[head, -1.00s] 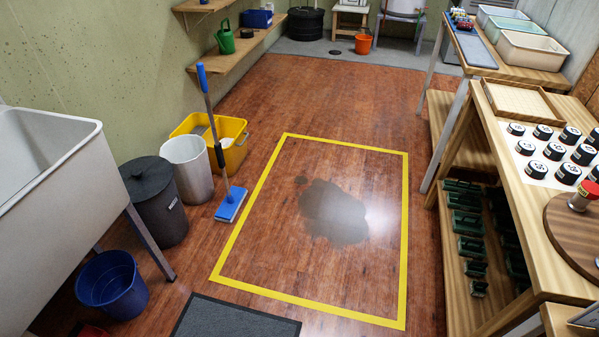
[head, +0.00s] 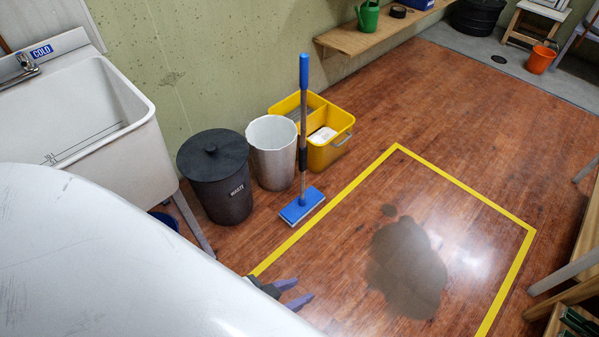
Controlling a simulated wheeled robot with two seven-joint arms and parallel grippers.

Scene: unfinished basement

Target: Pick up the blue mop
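The blue mop (head: 303,130) stands upright in the head view, with a blue grip at the top, a grey pole and a flat blue head (head: 302,205) on the wood floor. It is in front of the yellow bucket and the pale bin, just outside the yellow floor line. My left gripper (head: 296,292) shows low in the view, nearer to me than the mop and apart from it. Its two purplish fingertips are spread with nothing between them. My white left arm hides the lower left. My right gripper is not in view.
A dark lidded waste bin (head: 216,180), a pale bin (head: 272,155) and a yellow mop bucket (head: 328,152) line the wall. A white sink (head: 130,100) stands at left. A dark stain (head: 405,268) lies inside the yellow outline (head: 468,185). The floor beyond is open.

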